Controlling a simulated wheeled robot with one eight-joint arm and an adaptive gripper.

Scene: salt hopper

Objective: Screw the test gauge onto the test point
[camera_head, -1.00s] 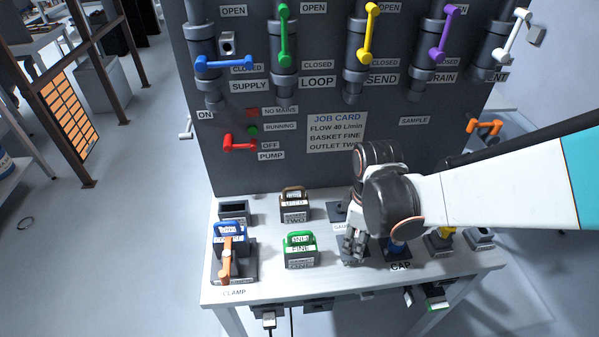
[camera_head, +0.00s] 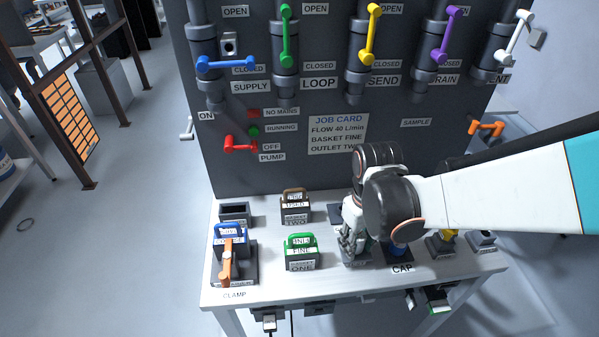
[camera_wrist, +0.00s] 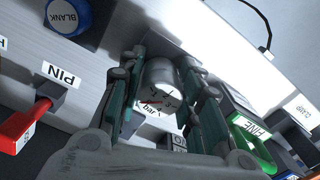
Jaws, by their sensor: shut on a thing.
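The test gauge (camera_wrist: 158,103) is a grey cylinder with a white dial marked "bar" and a red needle. In the wrist view it sits between the two fingers of my gripper (camera_wrist: 163,62), which are shut on it. Its far end meets or overlaps a dark square base (camera_wrist: 168,44); I cannot tell whether they touch. In the head view my gripper (camera_head: 352,240) is low over the bench, between the green-handled basket and the blue cap, and hides the gauge. I cannot identify the test point for certain.
The blue blank cap (camera_head: 397,250) stands close to the right of my gripper; it also shows in the wrist view (camera_wrist: 67,15). The green-handled fine basket (camera_head: 300,250) is close on the left. A brown-handled basket (camera_head: 296,207) stands behind. The dark panel (camera_head: 300,165) rises behind the bench.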

